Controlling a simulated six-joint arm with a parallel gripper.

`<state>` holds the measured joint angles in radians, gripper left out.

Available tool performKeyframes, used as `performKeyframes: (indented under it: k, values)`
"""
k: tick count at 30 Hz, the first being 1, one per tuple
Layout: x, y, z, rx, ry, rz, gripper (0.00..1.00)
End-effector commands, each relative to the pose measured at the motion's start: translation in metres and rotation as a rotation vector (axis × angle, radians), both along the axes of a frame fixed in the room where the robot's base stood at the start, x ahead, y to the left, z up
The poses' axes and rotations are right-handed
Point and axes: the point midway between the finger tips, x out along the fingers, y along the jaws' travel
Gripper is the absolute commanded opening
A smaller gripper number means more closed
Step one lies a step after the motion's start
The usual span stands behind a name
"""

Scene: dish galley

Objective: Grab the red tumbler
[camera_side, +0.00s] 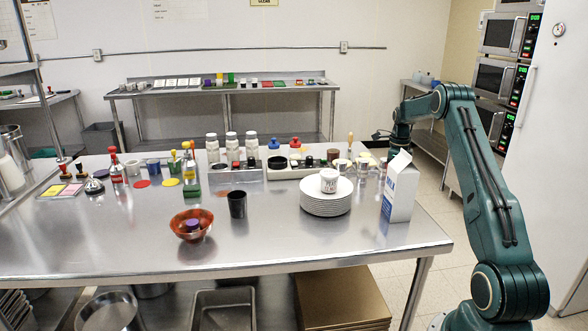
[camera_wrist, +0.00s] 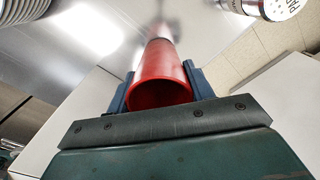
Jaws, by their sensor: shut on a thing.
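The red tumbler (camera_wrist: 160,62) shows in the wrist view between the two blue fingers of my gripper (camera_wrist: 158,78), with its round open mouth facing the camera. The fingers press on its sides, and my gripper is shut on it. In the side view my gripper (camera_side: 379,135) is small and dark, at the far right end of the steel table (camera_side: 130,245), behind the milk carton (camera_side: 400,188). I cannot make out the red tumbler in the side view.
A stack of white plates (camera_side: 325,208) bears a white labelled cup (camera_side: 328,181). A black tumbler (camera_side: 237,205) and an orange bowl (camera_side: 188,232) stand to the left. Jars, bottles and shakers line the table's back. The front of the table is clear.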

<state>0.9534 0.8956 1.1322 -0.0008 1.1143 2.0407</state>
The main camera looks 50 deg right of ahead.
Motion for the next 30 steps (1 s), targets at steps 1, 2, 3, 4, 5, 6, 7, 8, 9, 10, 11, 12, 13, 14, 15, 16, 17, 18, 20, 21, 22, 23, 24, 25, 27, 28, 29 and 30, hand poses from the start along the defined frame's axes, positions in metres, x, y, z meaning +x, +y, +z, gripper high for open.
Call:
performKeyframes:
  k: [1,2,3,4,5,6,7,8,9,10,11,12,13,14,15,16,17,18,20,21,22,23,24,25,27,28,29,30]
  values:
    - [0.0,0.0,0.004,-0.002,-0.001,0.0,0.29]
    - [0.0,-0.001,0.006,-0.003,-0.001,0.0,0.29]
    - [0.0,-0.001,0.01,-0.003,-0.001,0.0,0.29]
    - [0.0,0.0,0.012,-0.002,-0.001,0.0,0.29]
    - [0.0,0.0,0.016,-0.002,-0.001,0.0,0.29]
    - [0.0,-0.001,0.021,-0.003,-0.002,0.0,0.29]
    - [0.0,-0.001,0.026,-0.004,-0.003,0.0,0.29]
    - [0.0,-0.001,0.03,-0.004,-0.003,0.0,0.29]
    - [0.001,-0.001,0.037,-0.005,-0.003,0.0,0.29]
    - [0.001,-0.001,0.042,-0.004,-0.003,0.0,0.29]
    - [0.001,-0.001,0.048,-0.005,-0.003,0.0,0.29]
    - [0.001,-0.001,0.056,-0.005,-0.003,0.0,0.29]
    - [0.001,-0.001,0.062,-0.005,-0.003,0.0,0.29]
    - [0.001,-0.001,0.069,-0.005,-0.004,0.0,0.29]
    - [0.001,-0.001,0.078,-0.005,-0.004,0.0,0.29]
    - [0.0,-0.001,0.085,-0.005,-0.004,0.0,0.29]
    - [0.001,-0.001,0.092,-0.005,-0.004,0.0,0.29]
    - [0.001,-0.001,0.101,-0.005,-0.004,0.0,0.29]
    - [0.001,-0.001,0.116,-0.005,-0.004,0.0,0.29]
    - [0.001,-0.001,0.124,-0.005,-0.004,0.0,0.29]
    - [0.001,-0.001,0.131,-0.005,-0.004,0.0,0.29]
    - [0.001,-0.001,0.138,-0.005,-0.004,0.0,0.29]
    - [0.001,-0.001,0.145,-0.005,-0.003,0.0,0.29]
    - [0.001,-0.001,0.149,-0.005,-0.003,0.0,0.29]
    - [0.001,-0.001,0.16,-0.004,-0.002,0.0,0.29]
    - [0.0,-0.001,0.165,-0.004,-0.002,0.0,0.29]
    - [0.0,-0.001,0.169,-0.004,-0.003,0.0,0.29]
    - [0.0,-0.001,0.172,-0.002,-0.001,0.0,0.29]
